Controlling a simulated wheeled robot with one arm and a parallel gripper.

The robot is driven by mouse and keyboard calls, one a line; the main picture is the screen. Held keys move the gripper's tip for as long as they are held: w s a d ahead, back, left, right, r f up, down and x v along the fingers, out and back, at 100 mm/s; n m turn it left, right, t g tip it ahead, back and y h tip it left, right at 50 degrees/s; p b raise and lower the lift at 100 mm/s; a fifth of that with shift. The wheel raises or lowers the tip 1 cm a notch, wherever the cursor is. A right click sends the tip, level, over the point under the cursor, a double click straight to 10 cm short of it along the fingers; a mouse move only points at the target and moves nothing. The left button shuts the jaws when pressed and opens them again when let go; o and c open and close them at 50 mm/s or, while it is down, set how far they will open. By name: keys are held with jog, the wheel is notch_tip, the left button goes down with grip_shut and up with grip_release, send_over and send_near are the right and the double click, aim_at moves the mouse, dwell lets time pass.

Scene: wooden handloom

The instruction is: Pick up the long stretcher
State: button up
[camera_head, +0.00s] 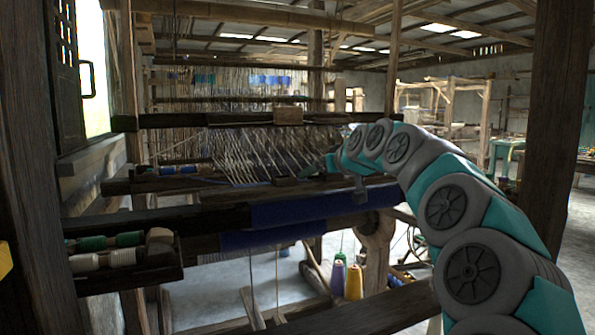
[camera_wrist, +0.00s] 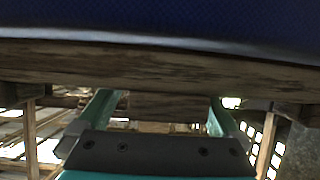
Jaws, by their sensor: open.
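My gripper (camera_wrist: 167,100) is open in the wrist view, with its two green fingers apart. The finger ends reach up to a long wooden bar (camera_wrist: 160,68) that crosses the whole picture. A darker strip of wood shows between the fingers; I cannot tell whether it touches them. I cannot tell for sure which bar is the long stretcher. In the head view my gripper (camera_head: 338,165) is over the loom, at the right end of the warp threads, partly hidden by my arm.
Dark blue cloth (camera_head: 310,208) wraps the loom's front beam and fills the top of the wrist view (camera_wrist: 160,15). A tray (camera_head: 130,277) with bobbins sits at the left. Yarn cones (camera_head: 353,283) stand below the loom. A thick post (camera_head: 553,120) rises at the right.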

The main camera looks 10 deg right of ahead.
jog(key=shift+r, duration=0.1)
jog(key=c, duration=1.3)
jog(key=shift+r, duration=0.1)
jog(key=shift+r, duration=2.35)
jog(key=shift+w+d+r+p, duration=0.15)
jog(key=shift+r+p, duration=0.25)
jog(key=shift+r, duration=2)
